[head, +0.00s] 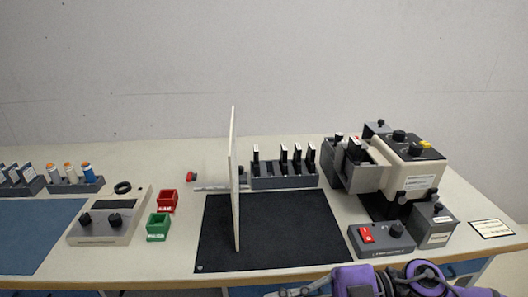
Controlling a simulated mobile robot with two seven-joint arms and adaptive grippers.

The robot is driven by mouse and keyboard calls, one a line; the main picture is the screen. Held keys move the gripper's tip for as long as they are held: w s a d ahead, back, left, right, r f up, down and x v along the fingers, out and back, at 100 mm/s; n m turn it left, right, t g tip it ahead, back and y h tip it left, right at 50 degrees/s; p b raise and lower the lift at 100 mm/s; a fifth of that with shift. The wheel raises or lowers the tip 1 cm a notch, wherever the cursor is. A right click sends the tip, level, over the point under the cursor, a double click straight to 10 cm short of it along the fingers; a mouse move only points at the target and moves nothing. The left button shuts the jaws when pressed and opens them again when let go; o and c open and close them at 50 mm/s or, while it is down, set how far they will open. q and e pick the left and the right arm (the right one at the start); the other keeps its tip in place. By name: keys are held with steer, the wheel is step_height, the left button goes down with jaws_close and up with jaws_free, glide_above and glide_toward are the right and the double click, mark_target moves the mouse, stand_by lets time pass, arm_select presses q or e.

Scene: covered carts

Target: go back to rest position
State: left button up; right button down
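My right arm, purple and dark grey, comes in low at the bottom right. A dark grey part at its left end looks like my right gripper (296,290). It is at the bottom edge, in front of the table's front edge, and is partly cut off. I cannot tell whether its fingers are open or shut. My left arm and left gripper are not in view.
The table (140,277) carries a black mat (290,235) with an upright white panel (235,180), a slotted rack (285,181), a beige machine (405,165), a red-switch box (382,238), a red bin (167,201), a green bin (158,227) and a grey control box (105,222).

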steer(key=w+d+f+m+t+h+p, duration=0.2)
steer(key=w+d+f+m+t+h, duration=0.35)
steer(key=m+t, duration=0.9)
steer(key=s+d+f+m+t+h, duration=0.2)
steer(key=d+f+m+h, duration=0.4)
steer(key=d+f, duration=0.3)
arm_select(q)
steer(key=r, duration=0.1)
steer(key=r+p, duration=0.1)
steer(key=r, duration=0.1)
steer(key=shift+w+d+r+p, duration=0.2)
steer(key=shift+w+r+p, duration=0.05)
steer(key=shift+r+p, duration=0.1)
arm_select(e)
steer(key=s+d+f+m+g+h, duration=0.1)
steer(key=s+f+m+g+h, duration=0.1)
steer(key=s+f, duration=0.7)
steer(key=s+d+f+m+g+h, duration=0.1)
steer(key=s+f+m+g+h, duration=0.1)
steer(key=s+f+g, duration=0.3)
steer(key=s+f+h, duration=0.1)
steer(key=s+f, duration=0.3)
steer(key=s, duration=0.1)
steer(key=shift+d, duration=0.25)
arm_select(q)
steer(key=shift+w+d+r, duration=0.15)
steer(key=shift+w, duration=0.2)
arm_select(e)
steer(key=shift+f, duration=0.1)
